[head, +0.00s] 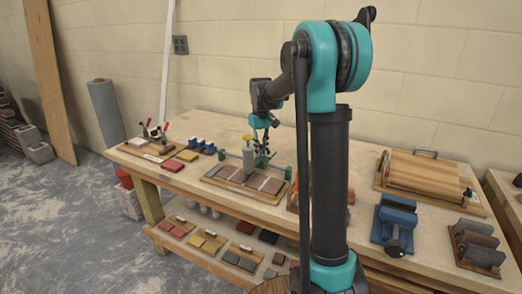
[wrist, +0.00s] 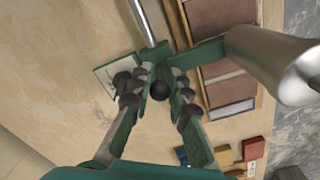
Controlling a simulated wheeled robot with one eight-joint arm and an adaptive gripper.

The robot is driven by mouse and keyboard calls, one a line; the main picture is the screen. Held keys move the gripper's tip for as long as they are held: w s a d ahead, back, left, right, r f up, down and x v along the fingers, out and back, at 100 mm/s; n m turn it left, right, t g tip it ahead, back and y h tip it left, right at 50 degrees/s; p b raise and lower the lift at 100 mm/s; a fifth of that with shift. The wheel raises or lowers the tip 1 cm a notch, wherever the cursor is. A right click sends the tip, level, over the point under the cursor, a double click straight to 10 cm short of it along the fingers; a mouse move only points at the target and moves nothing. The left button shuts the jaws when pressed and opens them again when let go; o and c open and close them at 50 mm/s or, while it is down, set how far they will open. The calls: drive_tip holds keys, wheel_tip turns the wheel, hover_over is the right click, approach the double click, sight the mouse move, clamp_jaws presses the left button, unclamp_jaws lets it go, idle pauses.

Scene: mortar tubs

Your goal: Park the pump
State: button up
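A pale grey cylinder with a yellow top (head: 247,153), which looks like the pump, stands upright on the bench beside my gripper. A large grey cylinder (wrist: 272,62) fills the right of the wrist view and looks like the same body. My gripper (head: 263,149) points down at the bench just right of the yellow-topped cylinder. In the wrist view my gripper's fingers (wrist: 163,75) are drawn close together around a small black ball knob (wrist: 159,90) and seem to touch it on both sides.
A tray of brown tiles (head: 245,181) lies in front of my gripper. A metal rod (wrist: 143,20) and a pale plate (wrist: 108,74) are close to the fingers. A blue clamp-like device (head: 394,225) and a wooden roller board (head: 425,175) stand at right. Bare bench lies behind.

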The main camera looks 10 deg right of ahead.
clamp_jaws()
drive_tip(key=w+a, duration=0.9)
drive_tip(key=a, duration=0.4)
drive_tip(key=shift+w, duration=0.3)
drive_tip(key=shift+a, duration=0.1)
drive_tip(key=o, duration=0.5)
unclamp_jaws()
drive_tip(key=shift+a, duration=0.1)
drive_tip(key=shift+r, duration=0.1)
wheel_tip(320, 180, up, 12)
